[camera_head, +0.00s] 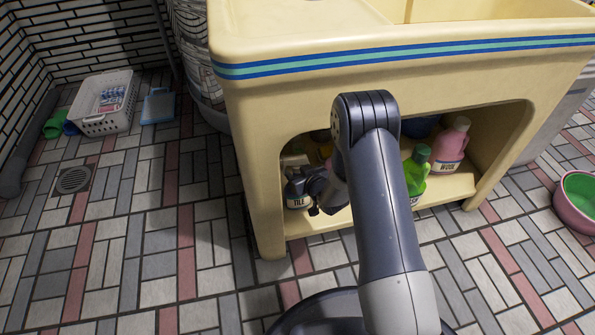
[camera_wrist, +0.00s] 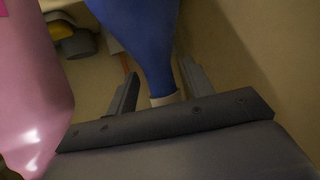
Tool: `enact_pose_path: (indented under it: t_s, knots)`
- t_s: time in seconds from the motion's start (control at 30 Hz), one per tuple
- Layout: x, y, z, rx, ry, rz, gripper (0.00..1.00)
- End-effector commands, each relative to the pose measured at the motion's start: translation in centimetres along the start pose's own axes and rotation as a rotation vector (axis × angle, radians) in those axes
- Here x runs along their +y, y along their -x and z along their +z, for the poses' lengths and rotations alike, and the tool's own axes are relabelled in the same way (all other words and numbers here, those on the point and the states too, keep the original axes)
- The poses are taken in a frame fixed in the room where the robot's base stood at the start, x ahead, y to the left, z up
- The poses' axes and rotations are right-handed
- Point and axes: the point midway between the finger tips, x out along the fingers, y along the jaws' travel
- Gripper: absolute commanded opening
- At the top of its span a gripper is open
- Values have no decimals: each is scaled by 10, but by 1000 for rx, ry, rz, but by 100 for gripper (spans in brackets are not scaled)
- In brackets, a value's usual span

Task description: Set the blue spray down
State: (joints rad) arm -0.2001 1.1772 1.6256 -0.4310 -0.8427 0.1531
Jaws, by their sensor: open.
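The blue spray (camera_wrist: 148,40) shows in the wrist view as a smooth blue body that narrows down to a pale part near my palm. My gripper (camera_wrist: 160,70) is open, with one finger on either side of the blue spray's narrow part. I cannot tell whether a finger touches it. Its far end is cut off by the frame, and its base and footing are hidden. In the head view my arm reaches into the opening under the cream sink (camera_head: 300,100) and covers much of that space, and my fingertips do not show clearly.
A pink bottle (camera_wrist: 30,85) stands close on the left in the wrist view. The tiled floor on the left is mostly clear.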

Motion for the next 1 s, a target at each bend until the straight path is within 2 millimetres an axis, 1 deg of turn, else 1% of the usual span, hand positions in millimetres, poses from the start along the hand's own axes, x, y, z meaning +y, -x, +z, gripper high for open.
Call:
enact_pose_path:
  t_s: [0.2,0.27,0.37,0.6,0.7,0.83,1.0]
  knots:
    - [0,1,-4,2,1,0,50]
    - [0,7,-5,1,0,0,50]
    - [1,23,-6,-1,-2,1,50]
    - [0,76,-7,-2,-2,2,50]
    - [1,95,-6,-2,-3,2,50]
    - [0,112,-4,0,-1,1,50]
    - [0,121,-4,1,0,0,50]
